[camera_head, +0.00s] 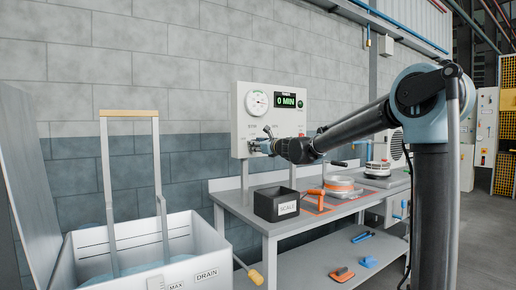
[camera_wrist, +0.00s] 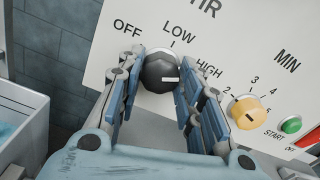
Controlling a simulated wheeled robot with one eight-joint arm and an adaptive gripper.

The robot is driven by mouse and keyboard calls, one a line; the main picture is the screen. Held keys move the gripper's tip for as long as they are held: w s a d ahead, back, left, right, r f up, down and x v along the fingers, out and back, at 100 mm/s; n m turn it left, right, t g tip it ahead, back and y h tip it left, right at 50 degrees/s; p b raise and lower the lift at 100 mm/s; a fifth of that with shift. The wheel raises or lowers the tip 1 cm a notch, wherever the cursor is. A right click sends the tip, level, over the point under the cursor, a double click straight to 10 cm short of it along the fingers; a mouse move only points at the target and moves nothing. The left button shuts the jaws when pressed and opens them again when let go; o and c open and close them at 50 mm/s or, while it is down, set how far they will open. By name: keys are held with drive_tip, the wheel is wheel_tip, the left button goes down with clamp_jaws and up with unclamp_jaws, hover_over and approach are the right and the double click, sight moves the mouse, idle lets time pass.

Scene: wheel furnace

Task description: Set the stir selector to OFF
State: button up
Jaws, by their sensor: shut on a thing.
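The stir selector (camera_wrist: 160,72) is a dark round knob on the white control panel (camera_wrist: 225,40), with OFF, LOW and HIGH printed around it and "IR" of its heading visible above. A small light mark shows on its face, but I cannot tell clearly which label it points to. My gripper (camera_wrist: 162,85) has one finger on each side of the knob and is shut on it. In the head view my gripper (camera_head: 262,144) is at the lower left of the control panel (camera_head: 240,115), and it hides the knob there.
An orange timer knob (camera_wrist: 248,112) and a green START button (camera_wrist: 291,125) sit to the right of the selector. Below the panel, the workbench (camera_head: 246,215) holds a black SCALE bin (camera_head: 275,204). A white DRAIN tank (camera_head: 205,250) stands at left.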

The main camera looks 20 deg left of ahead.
drive_tip(key=shift+n, duration=0.4)
drive_tip(key=n, duration=2.5)
idle(0.4)
drive_tip(key=o, duration=1.1)
drive_tip(key=shift+w+f, duration=0.1)
drive_tip(key=shift+c, duration=0.2)
